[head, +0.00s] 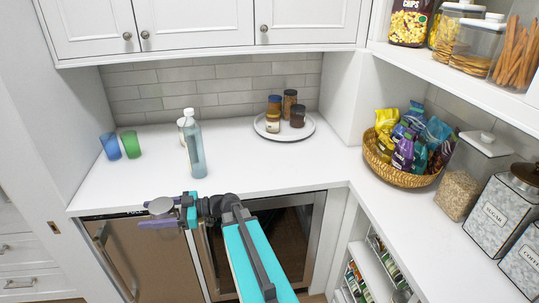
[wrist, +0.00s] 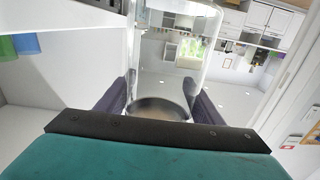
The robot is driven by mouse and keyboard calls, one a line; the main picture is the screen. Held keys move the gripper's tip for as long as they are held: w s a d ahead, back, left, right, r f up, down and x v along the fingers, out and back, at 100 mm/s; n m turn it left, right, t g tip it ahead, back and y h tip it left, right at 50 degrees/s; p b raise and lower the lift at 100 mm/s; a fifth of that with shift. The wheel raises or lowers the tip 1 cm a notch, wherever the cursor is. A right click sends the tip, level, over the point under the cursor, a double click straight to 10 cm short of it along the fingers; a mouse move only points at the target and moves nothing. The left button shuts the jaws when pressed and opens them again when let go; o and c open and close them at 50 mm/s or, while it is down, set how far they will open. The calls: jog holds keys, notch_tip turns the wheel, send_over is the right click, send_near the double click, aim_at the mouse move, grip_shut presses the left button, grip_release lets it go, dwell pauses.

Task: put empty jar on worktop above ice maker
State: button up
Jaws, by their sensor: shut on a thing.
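My gripper (wrist: 160,100) is shut on the empty jar, with a dark finger on each side of it. The clear glass jar (wrist: 175,60) shows nothing inside in the wrist view, and a dark ring is at its near end. In the head view its round greyish end (head: 159,206) shows at my gripper (head: 180,210), in front of the worktop's front edge. The white worktop (head: 235,165) runs above a steel-fronted appliance (head: 150,260) at the left, seemingly the ice maker; its label is too small to read.
A blue cup (head: 110,146) and a green cup (head: 131,145) stand at the worktop's left. A clear bottle (head: 194,150) stands mid-left, partly hiding a pale item behind. A round tray (head: 261,130) holds several small jars. The front strip is bare. Upper cabinets (head: 200,25) overhang the back.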

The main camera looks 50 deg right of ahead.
jog(key=shift+a+r+p, duration=1.75)
jog(key=shift+a+r, duration=0.3)
jog(key=shift+a, duration=0.35)
jog(key=s+d+r+m+t+h+b, duration=0.1)
jog(key=d+r+m+t+h+b, duration=0.2)
jog(key=d+b, duration=0.7)
jog(key=s+d+m+t+h+b, duration=0.1)
jog(key=d+m+t+h+b, duration=0.25)
jog(key=d, duration=1.25)
jog(key=s+d+r+m+t+h+b, duration=0.1)
jog(key=s+d+r+m+h+b, duration=0.1)
jog(key=s+d+m+h+b, duration=0.3)
jog(key=shift+s+d+h+b, duration=2.15)
jog(key=shift+s+d+b, duration=3.55)
jog(key=shift+s+d, duration=1.8)
jog(key=shift+w+d+r+p, duration=0.25)
jog(key=shift+w+d+p, duration=0.35)
jog(key=shift+p, duration=0.9)
jog(key=p, duration=0.5)
jog(key=shift+w+d, duration=0.3)
jog(key=shift+d, duration=0.1)
jog(key=p, duration=0.7)
jog(key=shift+w+d+f, duration=0.15)
jog(key=shift+w+d, duration=0.1)
jog(key=shift+w, duration=0.1)
